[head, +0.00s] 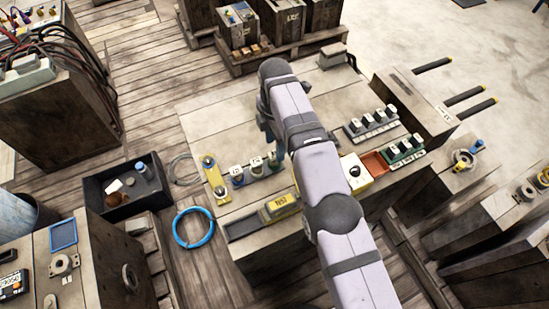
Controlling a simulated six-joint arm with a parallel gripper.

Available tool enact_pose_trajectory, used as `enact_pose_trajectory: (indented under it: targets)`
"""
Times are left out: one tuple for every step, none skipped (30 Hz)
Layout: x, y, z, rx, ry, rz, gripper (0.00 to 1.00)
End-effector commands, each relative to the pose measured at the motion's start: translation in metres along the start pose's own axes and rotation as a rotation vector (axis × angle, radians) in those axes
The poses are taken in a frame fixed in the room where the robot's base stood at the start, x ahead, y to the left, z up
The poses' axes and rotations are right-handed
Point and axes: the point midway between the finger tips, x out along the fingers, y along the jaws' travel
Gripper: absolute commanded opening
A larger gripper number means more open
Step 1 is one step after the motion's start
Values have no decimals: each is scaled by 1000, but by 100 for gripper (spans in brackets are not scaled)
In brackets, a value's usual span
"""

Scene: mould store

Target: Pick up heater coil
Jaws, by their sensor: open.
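No part is clearly recognisable as the heater coil. A thin grey wire coil (184,169) lies beside the left edge of the wooden table (215,118). Several small dark round pieces with pale labels (256,167) stand in a row on the table; their kind is too small to tell. My gripper (267,132) is over the table, just above and to the right of this row. It is open and partly hidden by my arm; I see nothing held in it.
A yellow plate (215,180) stands left of the row, and a yellow block (279,207) lies in front. A white box (355,172), a red tray (375,162) and black-topped racks (371,123) are at right. A blue hose ring (177,229) and black bin (93,186) are left. The table's back left is clear.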

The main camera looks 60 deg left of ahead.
Motion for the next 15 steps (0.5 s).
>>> enact_pose_trajectory:
  targets:
    - [4, 0, 0, 1, 0, -1, 44]
    - [7, 0, 0, 1, 0, -1, 44]
    - [11, 0, 0, 1, 0, -2, 44]
    - [14, -1, 0, 1, 0, -2, 44]
    - [17, -1, 0, 1, 1, -3, 44]
    - [21, -1, 0, 1, 1, -4, 44]
    - [25, -1, 0, 1, 1, -5, 44]
    - [29, -1, 0, 1, 1, -5, 44]
    - [35, -1, 0, 1, 1, -5, 44]
    - [39, -1, 0, 1, 1, -4, 44]
    - [42, -1, 0, 1, 1, -3, 44]
    - [46, -1, 0, 1, 1, -3, 44]
    - [49, -1, 0, 1, 0, -3, 44]
    - [52, -1, 0, 1, 0, -2, 44]
    - [55, -1, 0, 1, 0, -2, 44]
